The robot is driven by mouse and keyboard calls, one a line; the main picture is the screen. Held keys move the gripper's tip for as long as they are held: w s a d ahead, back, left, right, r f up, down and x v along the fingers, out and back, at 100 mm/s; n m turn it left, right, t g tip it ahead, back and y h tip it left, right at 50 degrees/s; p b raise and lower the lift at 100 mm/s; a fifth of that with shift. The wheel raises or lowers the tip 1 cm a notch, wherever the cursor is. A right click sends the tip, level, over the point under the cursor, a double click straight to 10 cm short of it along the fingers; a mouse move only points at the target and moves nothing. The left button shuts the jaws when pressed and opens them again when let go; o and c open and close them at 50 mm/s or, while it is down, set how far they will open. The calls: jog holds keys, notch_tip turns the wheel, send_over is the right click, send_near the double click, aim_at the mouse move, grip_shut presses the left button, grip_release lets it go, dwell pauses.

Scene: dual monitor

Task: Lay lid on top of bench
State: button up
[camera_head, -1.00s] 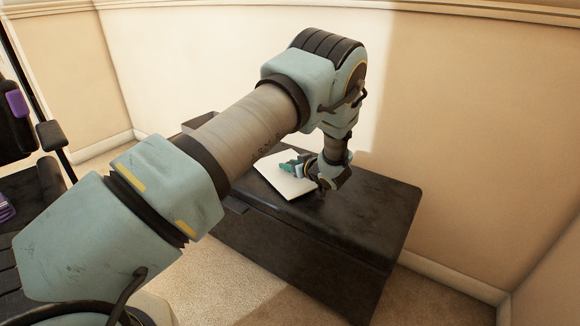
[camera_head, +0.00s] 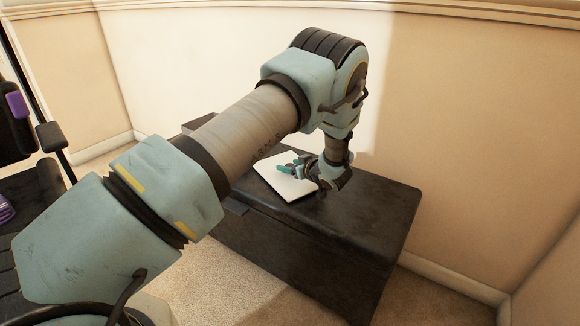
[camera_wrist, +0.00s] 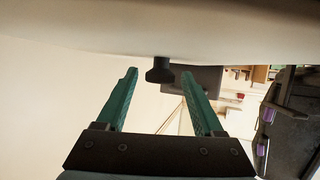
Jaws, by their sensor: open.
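A pale flat piece (camera_head: 297,192), which looks like the lid, lies on top of the black bench (camera_head: 372,213) in the head view. In the wrist view a pale surface (camera_wrist: 220,30) fills the top, and a dark knob (camera_wrist: 160,75) sticks out from it. My gripper (camera_head: 284,168) is low over the pale piece, with its teal fingers pointing left. In the wrist view my gripper (camera_wrist: 160,76) is open and empty, with the knob showing between the fingertips. I cannot tell its exact depth. My arm and gripper hide part of the pale piece.
A dark chair (camera_head: 40,190) with purple parts stands at the left. Cream walls (camera_head: 470,120) close in behind and to the right of the bench. The right part of the bench top is clear. Carpet (camera_head: 235,280) shows in front.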

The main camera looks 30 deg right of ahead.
jog(key=p+v, duration=0.1)
jog(key=v, duration=1)
jog(key=shift+s+r, duration=0.1)
jog(key=shift+s, duration=0.15)
jog(key=w+a+r+m+g+h, duration=0.1)
jog(key=w+a+r+g+h, duration=0.1)
jog(key=w+a+r, duration=0.5)
jog(key=w+a+r+g+h, duration=0.2)
jog(key=w+a+r+g, duration=0.15)
jog(key=a, duration=0.45)
jog(key=s+a+r+g, duration=0.1)
jog(key=s+a+g, duration=0.1)
jog(key=s+a, duration=0.4)
jog(key=s+a+r+m+g+y, duration=0.1)
jog(key=s+a, duration=0.5)
jog(key=a, duration=0.8)
jog(key=s+a+r+g+y, duration=0.1)
jog(key=s+a+r+g, duration=0.1)
jog(key=s+a, duration=0.4)
jog(key=a+g, duration=0.1)
jog(key=a, duration=0.3)
jog(key=shift+s+a+r+m, duration=0.15)
jog(key=shift+s+r+m, duration=0.15)
jog(key=shift+s, duration=0.1)
